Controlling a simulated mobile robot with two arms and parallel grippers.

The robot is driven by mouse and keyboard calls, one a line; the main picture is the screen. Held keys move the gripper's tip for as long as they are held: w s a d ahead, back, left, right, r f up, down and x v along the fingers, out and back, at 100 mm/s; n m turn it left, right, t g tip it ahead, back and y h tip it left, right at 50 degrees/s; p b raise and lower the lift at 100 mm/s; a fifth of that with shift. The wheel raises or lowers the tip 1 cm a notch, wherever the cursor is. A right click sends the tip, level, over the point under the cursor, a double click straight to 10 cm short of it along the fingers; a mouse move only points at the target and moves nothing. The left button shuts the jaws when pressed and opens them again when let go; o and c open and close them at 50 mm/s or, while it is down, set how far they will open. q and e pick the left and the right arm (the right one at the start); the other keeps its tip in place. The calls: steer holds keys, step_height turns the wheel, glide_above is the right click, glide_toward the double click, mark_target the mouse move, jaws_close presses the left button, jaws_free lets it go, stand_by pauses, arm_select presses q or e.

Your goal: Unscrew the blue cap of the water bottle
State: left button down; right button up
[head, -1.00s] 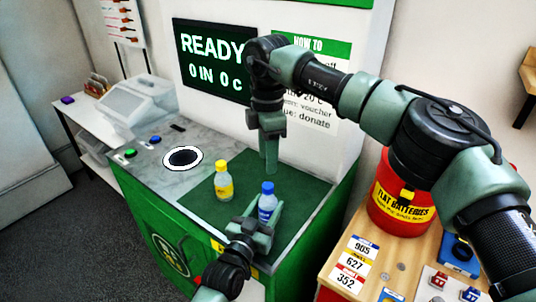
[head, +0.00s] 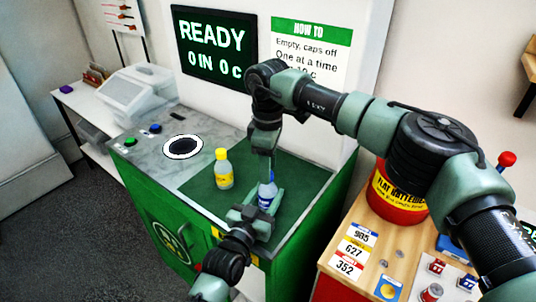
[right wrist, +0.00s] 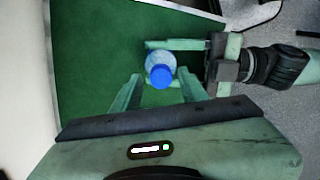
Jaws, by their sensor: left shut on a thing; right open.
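The water bottle (head: 268,194) stands upright on the green mat (head: 300,181). Its blue cap (right wrist: 161,76) shows clearly in the right wrist view; in the head view my right gripper mostly covers it. My left gripper (head: 268,203) is shut on the bottle's body from the front. My right gripper (head: 267,168) points down from above, over the cap. In the right wrist view its open fingers (right wrist: 160,92) stand on either side of the cap, apart from it. A yellow-capped bottle (head: 223,169) stands to the left on the mat.
A round white-rimmed hole (head: 183,146) is in the grey counter at left, with a green button (head: 130,141) and a blue button (head: 155,128). A red battery bin (head: 395,200) stands on the wooden table at right. The mat behind the bottles is clear.

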arm_select(q)
steer(key=shift+f, duration=0.35)
arm_select(e)
steer(key=shift+f, duration=0.4)
